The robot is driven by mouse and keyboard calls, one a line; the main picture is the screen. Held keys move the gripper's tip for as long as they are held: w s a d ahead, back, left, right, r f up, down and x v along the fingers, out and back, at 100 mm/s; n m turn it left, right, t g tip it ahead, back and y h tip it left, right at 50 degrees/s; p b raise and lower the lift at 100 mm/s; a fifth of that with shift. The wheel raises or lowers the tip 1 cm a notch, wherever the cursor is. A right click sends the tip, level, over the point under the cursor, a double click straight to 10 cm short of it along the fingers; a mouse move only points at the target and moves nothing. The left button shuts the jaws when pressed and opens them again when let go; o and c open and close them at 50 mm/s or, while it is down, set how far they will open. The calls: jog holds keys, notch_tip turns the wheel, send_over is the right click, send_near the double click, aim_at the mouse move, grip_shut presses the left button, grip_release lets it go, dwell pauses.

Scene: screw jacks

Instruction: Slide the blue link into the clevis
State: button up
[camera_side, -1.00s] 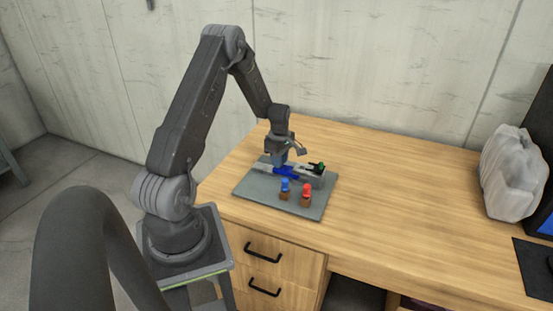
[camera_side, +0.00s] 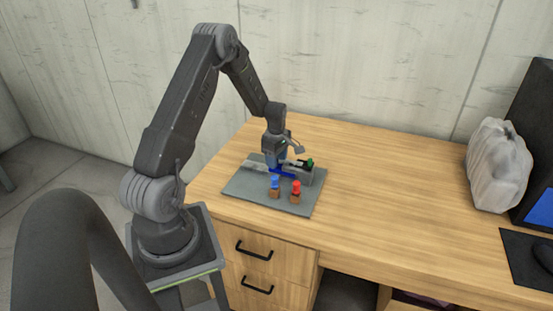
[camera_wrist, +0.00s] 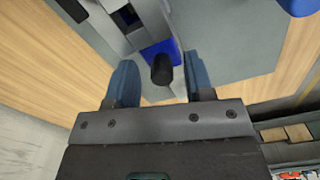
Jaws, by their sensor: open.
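The blue link (camera_side: 284,173) lies low on the grey board, just left of the grey clevis block (camera_side: 306,176). In the wrist view the link (camera_wrist: 166,47) shows a blue end with a black post (camera_wrist: 162,70) standing up from it. My gripper (camera_wrist: 160,82) is open, its two blue fingers on either side of the black post with gaps between. In the side view my gripper (camera_side: 271,164) is low over the link's left part and hides some of it. I cannot tell whether the link's far end is inside the clevis.
A blue-topped pin (camera_side: 275,183) and a red-topped pin (camera_side: 296,188) stand in brown blocks at the board's (camera_side: 240,187) front. A green piece (camera_side: 309,162) sits by the clevis. A wrapped pale object (camera_side: 496,165) is far right. The table between is clear.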

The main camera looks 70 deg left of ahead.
notch_tip(320, 180, up, 14)
jog(key=shift+f, duration=0.15)
dwell(0.3)
jog(key=s+d+r+m+t+y, duration=0.1)
jog(key=s+d+r+m, duration=0.1)
jog(key=d+r+m, duration=0.65)
jog(key=s+d+r+m+t, duration=0.2)
jog(key=d+r+m, duration=0.25)
jog(key=d, duration=0.75)
jog(key=s+d+r+m+t+h, duration=0.1)
jog(key=s+d+r+m+t, duration=0.1)
jog(key=s+d+m, duration=0.9)
jog(key=shift+s+d+r+t, duration=0.2)
jog(key=shift+s+t, duration=0.1)
jog(key=shift+s, duration=0.35)
